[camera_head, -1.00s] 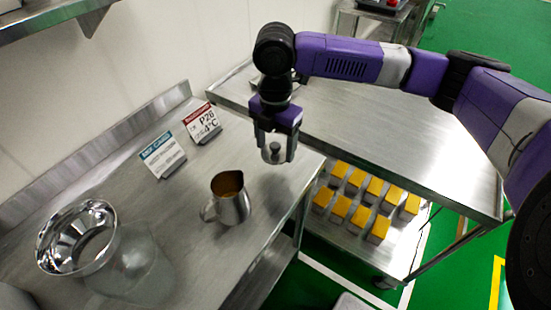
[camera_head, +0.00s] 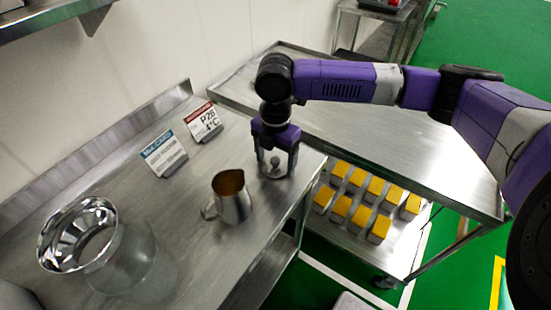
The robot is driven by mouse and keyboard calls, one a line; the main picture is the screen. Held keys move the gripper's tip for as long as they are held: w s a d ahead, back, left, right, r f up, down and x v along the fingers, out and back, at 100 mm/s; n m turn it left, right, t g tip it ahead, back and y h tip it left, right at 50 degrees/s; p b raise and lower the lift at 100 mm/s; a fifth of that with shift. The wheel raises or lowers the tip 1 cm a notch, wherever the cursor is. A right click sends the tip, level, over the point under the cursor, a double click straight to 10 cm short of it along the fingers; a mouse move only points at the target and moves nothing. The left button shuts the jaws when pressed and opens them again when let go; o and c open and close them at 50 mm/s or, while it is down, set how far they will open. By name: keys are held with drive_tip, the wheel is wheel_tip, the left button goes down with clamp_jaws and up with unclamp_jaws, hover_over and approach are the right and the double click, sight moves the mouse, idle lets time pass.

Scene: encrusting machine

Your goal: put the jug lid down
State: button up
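The jug lid (camera_head: 274,170) is small and grey, with a round knob on top. It sits low between the fingers of my gripper (camera_head: 277,174), at the right end of the steel table. My gripper points down, and its fingers stand on either side of the lid, seemingly shut on it. The lid looks to be at or very near the table top; I cannot tell whether it touches. The steel jug (camera_head: 232,198) stands upright and open to the left of my gripper, with brown contents showing and its handle to the left.
A glass vessel with a shiny metal funnel (camera_head: 78,236) stands at the left.

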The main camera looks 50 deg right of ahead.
sight(276, 159)
drive_tip(key=shift+o, duration=0.8)
drive_tip(key=shift+r, duration=0.1)
wheel_tip(276, 159, up, 12)
drive_tip(key=shift+r, duration=0.1)
idle(0.4)
